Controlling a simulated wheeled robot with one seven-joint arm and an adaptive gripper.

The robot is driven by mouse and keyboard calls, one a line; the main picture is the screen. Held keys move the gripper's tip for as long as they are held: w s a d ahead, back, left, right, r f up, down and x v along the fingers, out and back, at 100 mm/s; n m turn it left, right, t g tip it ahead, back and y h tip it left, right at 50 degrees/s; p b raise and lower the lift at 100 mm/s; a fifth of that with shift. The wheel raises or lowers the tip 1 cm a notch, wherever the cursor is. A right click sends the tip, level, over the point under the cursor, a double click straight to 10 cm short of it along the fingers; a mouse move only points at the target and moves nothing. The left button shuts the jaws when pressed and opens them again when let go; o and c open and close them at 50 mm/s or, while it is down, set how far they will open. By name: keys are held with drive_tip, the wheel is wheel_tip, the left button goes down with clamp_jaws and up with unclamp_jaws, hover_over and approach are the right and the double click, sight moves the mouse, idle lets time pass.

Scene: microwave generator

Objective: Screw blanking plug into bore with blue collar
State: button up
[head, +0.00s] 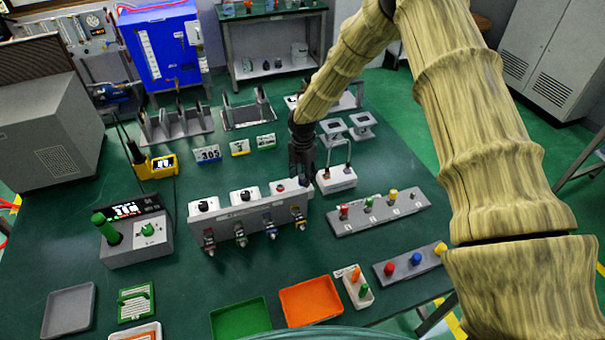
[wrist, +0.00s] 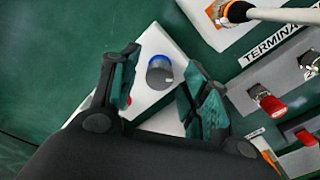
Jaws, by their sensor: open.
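My gripper (head: 303,172) hangs at the back edge of the grey panel, left of a small white block (head: 337,181). In the wrist view its two dark teal fingers (wrist: 163,78) are spread apart. Between them is a round grey cylindrical part (wrist: 160,77) with a blue collar (wrist: 156,61) at its edge, standing on a white plate (wrist: 165,122). The fingers show a gap on both sides of it. I cannot tell whether the grey part is the blanking plug or the fitting itself, nor how deep anything sits in the bore.
The grey panel (head: 240,222) carries several knobs and coloured connectors. In the wrist view a pale cable (wrist: 275,15) and a red connector (wrist: 271,104) lie to the right. Connector strips (head: 381,214) stand to the right, and green and orange trays (head: 311,299) in front.

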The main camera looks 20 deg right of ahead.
sight(302, 176)
clamp_jaws()
drive_tip(key=shift+m+b, duration=0.45)
drive_tip(key=shift+m, duration=0.45)
idle(0.4)
idle(1.1)
unclamp_jaws()
drive_tip(key=shift+r, duration=0.15)
wheel_tip(302, 176, up, 12)
idle(0.6)
